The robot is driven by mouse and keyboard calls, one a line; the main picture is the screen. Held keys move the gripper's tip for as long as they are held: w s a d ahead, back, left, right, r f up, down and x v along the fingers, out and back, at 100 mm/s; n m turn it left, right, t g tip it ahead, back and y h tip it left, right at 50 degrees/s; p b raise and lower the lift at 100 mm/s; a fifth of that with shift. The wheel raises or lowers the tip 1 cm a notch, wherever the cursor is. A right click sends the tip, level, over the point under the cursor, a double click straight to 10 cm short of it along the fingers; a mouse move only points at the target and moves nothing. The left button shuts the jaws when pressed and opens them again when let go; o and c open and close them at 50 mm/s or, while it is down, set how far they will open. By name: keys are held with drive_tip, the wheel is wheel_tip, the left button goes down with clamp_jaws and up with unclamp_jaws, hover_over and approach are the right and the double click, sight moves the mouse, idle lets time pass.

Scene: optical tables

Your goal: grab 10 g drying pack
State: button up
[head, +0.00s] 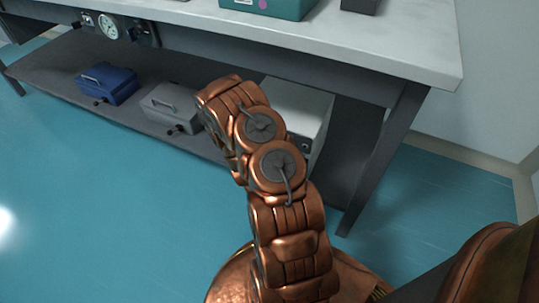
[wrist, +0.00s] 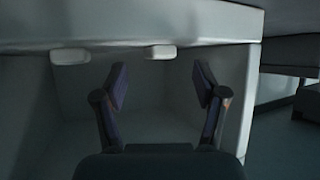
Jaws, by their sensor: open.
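My gripper (wrist: 160,80) is open and empty in the wrist view, its two dark fingers spread apart. It faces into a pale, shadowed box-like space. Two small whitish pieces show beyond the fingertips, one at the upper left (wrist: 70,57) and one near the middle (wrist: 160,52). I cannot tell whether either is a 10 g drying pack, and no label is readable. In the head view my copper arm reaches toward the shelf under the table, and its links hide the gripper. A white box (head: 300,105) stands on the shelf just right of the arm.
The table's light top (head: 400,45) overhangs the shelf, with a dark leg (head: 375,170) at the right. A blue case (head: 107,84) and a grey case (head: 170,105) sit on the shelf. A teal box (head: 270,8) stands on top. Blue floor (head: 100,200) at left is clear.

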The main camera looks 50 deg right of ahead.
drive_tip(key=shift+x, duration=1.3)
drive_tip(key=c, duration=1.1)
drive_tip(key=shift+c, duration=0.2)
